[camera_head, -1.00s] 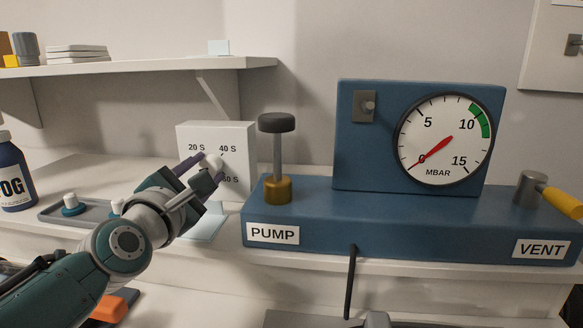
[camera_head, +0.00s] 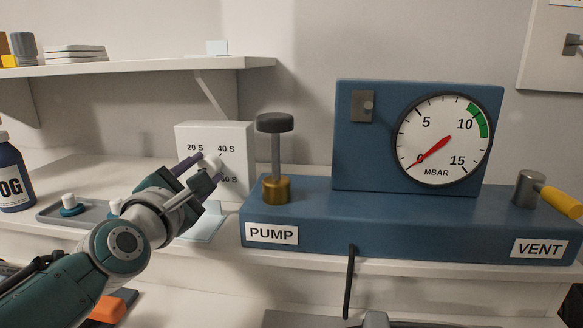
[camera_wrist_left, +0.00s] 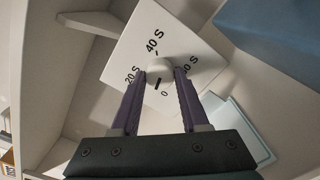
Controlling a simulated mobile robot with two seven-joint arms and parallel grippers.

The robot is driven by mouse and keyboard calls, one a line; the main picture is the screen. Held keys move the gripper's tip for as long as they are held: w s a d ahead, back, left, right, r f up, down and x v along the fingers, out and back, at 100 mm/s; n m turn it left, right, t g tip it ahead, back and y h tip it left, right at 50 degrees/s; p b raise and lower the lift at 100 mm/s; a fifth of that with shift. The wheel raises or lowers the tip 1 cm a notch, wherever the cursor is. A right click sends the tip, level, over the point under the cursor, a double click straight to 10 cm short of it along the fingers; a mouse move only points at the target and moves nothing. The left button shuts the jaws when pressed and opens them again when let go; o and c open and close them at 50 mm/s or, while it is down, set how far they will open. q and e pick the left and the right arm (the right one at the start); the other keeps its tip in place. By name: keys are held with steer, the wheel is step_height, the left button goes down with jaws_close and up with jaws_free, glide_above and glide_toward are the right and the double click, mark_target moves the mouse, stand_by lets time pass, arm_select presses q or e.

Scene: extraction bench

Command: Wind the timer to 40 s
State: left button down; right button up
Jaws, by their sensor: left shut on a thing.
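The timer is a white box (camera_head: 238,145) on the bench, left of the pump unit, with 20 S, 40 S and a partly covered label on its face in the head view. In the left wrist view the timer face (camera_wrist_left: 185,30) shows 20 S, 40 S, 0 and another label partly hidden by a finger. My left gripper (camera_head: 204,169) is shut on the white round timer knob (camera_wrist_left: 159,69), one finger on each side. A dark mark shows on the knob's side toward the 0. My right gripper is not in view.
The blue pump unit (camera_head: 320,218) stands close on the right, with a black-topped plunger (camera_head: 276,123), a gauge near 0 and a yellow vent handle (camera_head: 562,202). A grey tray (camera_head: 52,214) and a blue bottle (camera_head: 12,175) are on the left. A shelf (camera_head: 150,65) hangs above.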

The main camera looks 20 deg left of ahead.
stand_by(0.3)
arm_select(q)
steer(key=shift+c, duration=2.1)
jaws_free()
steer(key=shift+s, duration=0.1)
steer(key=p+v, duration=0.1)
steer(key=v, duration=0.8)
steer(key=shift+s, duration=0.4)
